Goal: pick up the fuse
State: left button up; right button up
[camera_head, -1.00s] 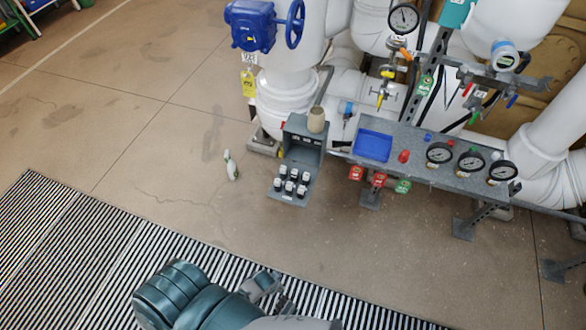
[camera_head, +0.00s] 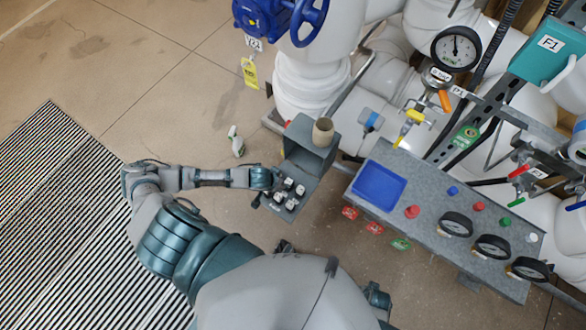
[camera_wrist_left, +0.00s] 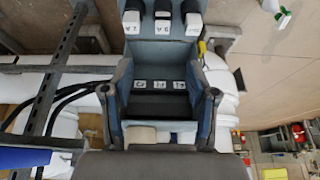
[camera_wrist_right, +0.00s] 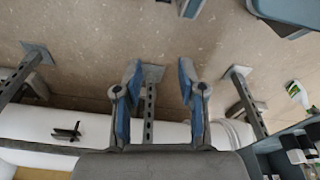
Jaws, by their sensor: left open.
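Several black, white-capped pieces that look like fuses (camera_head: 290,184) stand on the front shelf of an open grey box (camera_head: 313,160). In the left wrist view, three such pieces (camera_wrist_left: 162,16) show at the top, with labelled slots in the box below them. My left gripper (camera_head: 266,186) is over the left side of that shelf, partly covering it. In the left wrist view it (camera_wrist_left: 162,68) is open and empty, its fingers on either side of the box interior. My right gripper (camera_wrist_right: 157,70) is open and empty in its wrist view, over floor and pipework.
A tan cylinder (camera_head: 323,131) stands on the box. Right of the box is a grey panel (camera_head: 425,220) with a blue tray (camera_head: 379,183), buttons and gauges. White pipes and valves rise behind.

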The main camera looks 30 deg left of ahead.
pick_arm(q)
jog(key=b, duration=0.4)
send_near(288, 182)
jog(key=x, duration=0.5)
jog(key=shift+w, duration=0.1)
jog(key=shift+w+f, duration=0.15)
jog(key=shift+f, duration=0.2)
jog(key=b+x, duration=0.2)
jog(key=x, duration=0.3)
pick_arm(e)
notch_tip(288, 182, up, 16)
jog(key=w, duration=0.1)
jog(key=shift+w, duration=0.15)
pick_arm(q)
jog(key=c, duration=1.1)
pick_arm(e)
jog(key=shift+a, duration=0.1)
